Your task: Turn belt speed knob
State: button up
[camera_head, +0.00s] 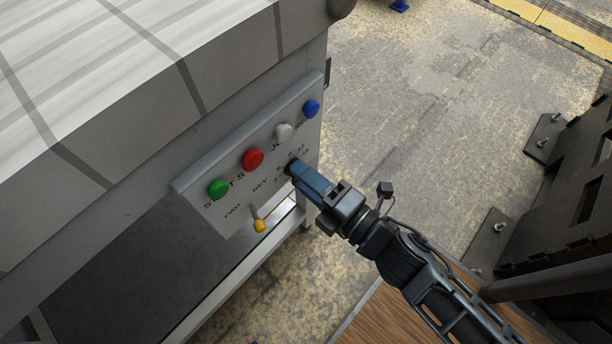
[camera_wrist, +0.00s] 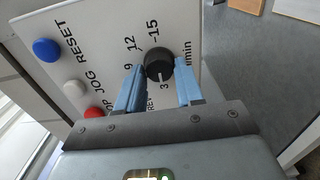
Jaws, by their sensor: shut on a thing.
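The belt speed knob (camera_wrist: 159,66) is a round black dial with a white pointer line, on a light grey control panel (camera_wrist: 188,22). In the wrist view the numbers 9, 12 and 15 show around it, and the pointer line is toward the 3. My gripper (camera_wrist: 160,88) has one blue finger on each side of the knob and is shut on it. In the head view my gripper (camera_head: 296,172) reaches the panel's right part, and its fingers hide most of the knob.
Green (camera_head: 218,188), red (camera_head: 252,160), white (camera_head: 283,131) and blue (camera_head: 311,108) buttons line the panel above the knob. A yellow-tipped lever (camera_head: 259,225) sticks out lower left. The conveyor (camera_head: 150,60) stands behind. Open floor (camera_head: 430,110) lies to the right.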

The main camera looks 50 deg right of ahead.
jog(key=o, duration=1)
jog(key=shift+s, duration=0.15)
jog(key=shift+s, duration=3.8)
